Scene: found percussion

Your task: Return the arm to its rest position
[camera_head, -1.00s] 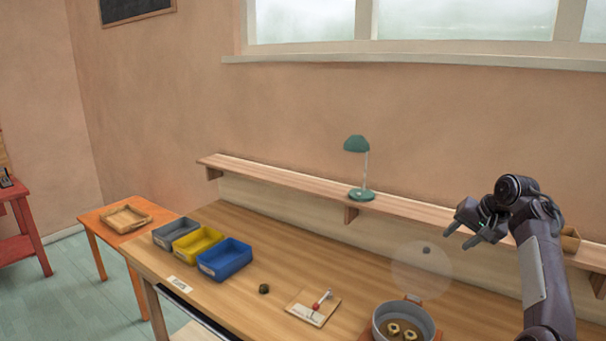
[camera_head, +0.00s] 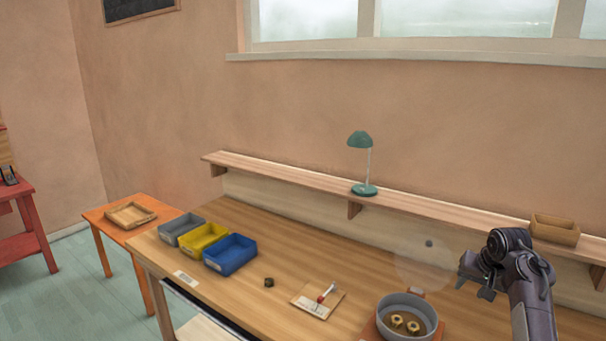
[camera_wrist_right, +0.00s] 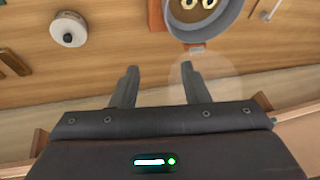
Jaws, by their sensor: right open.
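My right gripper (camera_head: 474,283) is at the right in the head view, raised over the workbench (camera_head: 290,240) beside the grey pot (camera_head: 405,310). It is open, and in the right wrist view its two fingers (camera_wrist_right: 158,88) stand apart with nothing between them. The pot holds ring-shaped pieces (camera_head: 405,323) and its rim also shows at the top of the right wrist view (camera_wrist_right: 228,30). My left gripper is out of view.
Grey, yellow and blue bins (camera_head: 230,258) stand at the bench's left. A dark ring (camera_head: 268,282) and a card with a red-tipped tool (camera_head: 318,301) lie mid-bench. A shelf (camera_head: 290,178) with a green lamp (camera_head: 361,160) and a wooden box (camera_head: 555,230) runs behind. A translucent disc (camera_head: 424,262) appears beside my gripper.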

